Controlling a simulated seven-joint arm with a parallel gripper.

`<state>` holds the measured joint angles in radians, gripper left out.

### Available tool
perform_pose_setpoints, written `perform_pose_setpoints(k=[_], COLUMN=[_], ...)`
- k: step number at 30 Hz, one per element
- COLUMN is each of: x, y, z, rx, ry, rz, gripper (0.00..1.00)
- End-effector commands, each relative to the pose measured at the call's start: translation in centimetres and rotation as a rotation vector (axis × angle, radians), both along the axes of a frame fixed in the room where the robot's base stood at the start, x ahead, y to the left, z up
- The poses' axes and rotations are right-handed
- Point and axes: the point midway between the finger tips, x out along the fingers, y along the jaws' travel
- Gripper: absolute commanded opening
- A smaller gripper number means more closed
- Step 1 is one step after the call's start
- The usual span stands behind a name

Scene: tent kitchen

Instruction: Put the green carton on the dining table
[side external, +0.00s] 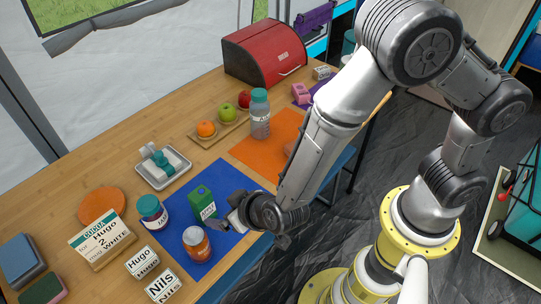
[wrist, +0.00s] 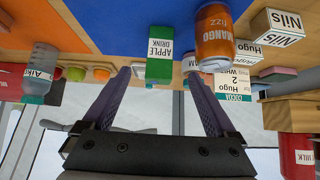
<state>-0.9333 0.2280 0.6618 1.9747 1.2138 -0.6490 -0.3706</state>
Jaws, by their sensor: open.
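The green carton (side external: 202,198), labelled apple drink, stands upright on a blue mat (side external: 180,216) on a wooden table (side external: 150,135). My gripper (side external: 226,218) is low over the mat, just right of the carton in the side view. In the wrist view, which looks upside down, the carton (wrist: 160,68) lies between the lines of my two open fingers (wrist: 158,76). The fingers show no grip on it. I cannot tell whether this wooden table is the dining table.
An orange can (side external: 196,244) stands close in front of the carton, and a teal-lidded jar (side external: 151,211) stands left of it. A clear bottle (side external: 260,118) is on an orange mat (side external: 270,150) behind. Name blocks (side external: 164,287) crowd the near end. Fruit (side external: 206,129) sits on a tray.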

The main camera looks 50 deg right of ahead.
Motion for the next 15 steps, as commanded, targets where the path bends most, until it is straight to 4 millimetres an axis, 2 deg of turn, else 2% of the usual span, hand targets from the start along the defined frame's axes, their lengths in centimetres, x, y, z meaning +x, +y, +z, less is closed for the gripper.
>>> perform_pose_setpoints(k=[4, 7, 8, 11, 13, 15], x=[0.2, 0.9, 1.3, 2.0, 1.8, 0.7], y=[0.0, 0.2, 0.1, -0.6, -2.2, -4.5], z=[0.4, 2.4, 3.5, 8.3, 12.3, 15.8], rx=[0.012, 0.077, 0.108, 0.225, 0.290, 0.321], ry=[0.002, 0.019, 0.028, 0.060, 0.081, 0.100], rz=[0.002, 0.018, 0.026, 0.075, 0.120, 0.163], gripper=[0.92, 0.92, 0.92, 0.92, 0.92, 0.92])
